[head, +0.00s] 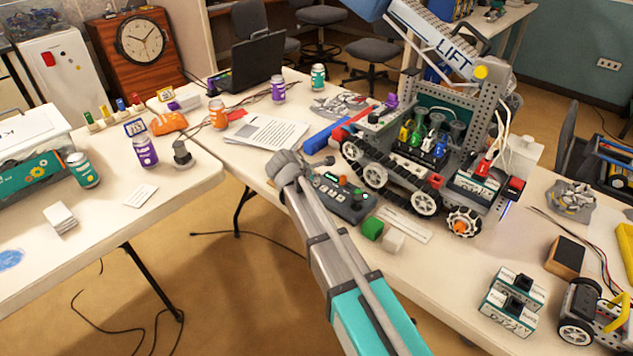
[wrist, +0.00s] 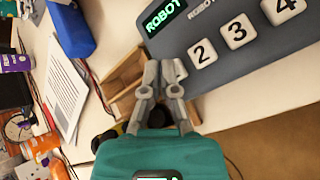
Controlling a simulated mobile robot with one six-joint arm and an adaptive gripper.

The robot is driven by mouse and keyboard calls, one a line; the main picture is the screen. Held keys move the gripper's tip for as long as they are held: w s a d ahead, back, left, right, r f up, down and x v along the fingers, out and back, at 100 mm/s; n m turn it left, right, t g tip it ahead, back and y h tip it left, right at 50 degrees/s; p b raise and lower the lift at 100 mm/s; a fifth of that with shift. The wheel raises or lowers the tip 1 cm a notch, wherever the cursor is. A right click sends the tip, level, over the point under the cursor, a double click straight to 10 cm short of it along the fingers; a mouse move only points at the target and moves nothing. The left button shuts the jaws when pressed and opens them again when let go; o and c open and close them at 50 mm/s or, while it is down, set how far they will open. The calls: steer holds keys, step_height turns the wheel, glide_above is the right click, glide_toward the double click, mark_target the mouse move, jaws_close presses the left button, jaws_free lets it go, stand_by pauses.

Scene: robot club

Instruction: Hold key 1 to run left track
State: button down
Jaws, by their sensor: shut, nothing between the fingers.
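The dark grey control box (wrist: 235,40) with a lit green ROBOT display (wrist: 165,15) fills the upper right of the wrist view. White keys 2 (wrist: 203,53), 3 (wrist: 239,31) and 4 (wrist: 284,8) show. In the head view, my gripper (head: 290,168) is at the left end of the control box (head: 343,199). The tracked robot (head: 400,175) stands behind the box.
A green cube (head: 372,228) and a white cube (head: 393,241) lie right of the box. A blue block (head: 327,137) and papers (head: 266,133) lie behind my gripper. A wooden tray (wrist: 125,75) is beside my fingers. Cans stand farther left.

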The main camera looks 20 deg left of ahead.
steer(key=shift+r+p, duration=0.3)
steer(key=shift+r, duration=0.2)
step_height(320, 180, up, 5)
steer(key=p, duration=0.5)
stand_by(0.3)
stand_by(0.4)
steer(key=d+m, duration=0.2)
steer(key=d, duration=0.2)
steer(key=d+m+g+p, duration=0.1)
steer(key=d, duration=0.4)
steer(key=d+m+g+p, duration=0.1)
steer(key=d+m, duration=0.1)
steer(key=d, duration=0.2)
steer(key=shift+s+d+r+m+h, duration=0.2)
steer(key=shift+d+m+h, duration=0.1)
steer(key=shift+h, duration=0.1)
steer(key=s+d+r+m+g+y+p, duration=0.1)
steer(key=s+d+m, duration=0.4)
steer(key=d, duration=0.5)
steer(key=s+d+r+m+g+y+p, duration=0.1)
steer(key=s+d+m+g+p, duration=0.2)
steer(key=d+m, duration=0.4)
steer(key=s+d+r+m+g+y+p, duration=0.1)
steer(key=s+d+m, duration=0.5)
steer(key=d, duration=0.7)
steer(key=s+g+p, duration=0.1)
steer(key=s+p, duration=0.1)
steer(key=shift+r+g+p, duration=0.35)
steer(key=shift+g, duration=0.05)
